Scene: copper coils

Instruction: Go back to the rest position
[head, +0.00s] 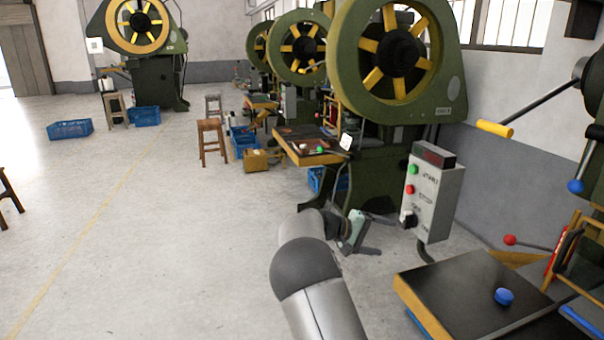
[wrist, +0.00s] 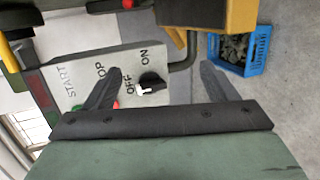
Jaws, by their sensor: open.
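My gripper (head: 383,234) is in the middle of the head view, at the end of my arm, left of a grey control box (head: 427,198). Its two black fingers are spread wide with nothing held between them in the wrist view (wrist: 162,80). The control box (wrist: 92,62) fills much of the wrist view, with START, STOP, OFF and ON lettering. Its black knob (wrist: 152,82), with a white mark, appears between the fingers, which look apart from it. The red button is partly hidden behind the left finger. The head view shows the green button (head: 412,169) and red button (head: 410,189).
A dark worktable (head: 450,283) with a blue round piece (head: 504,296) stands at lower right. Green presses (head: 395,75) line the right side. A blue crate (wrist: 240,48) shows in the wrist view. The floor (head: 170,220) left of my arm is open.

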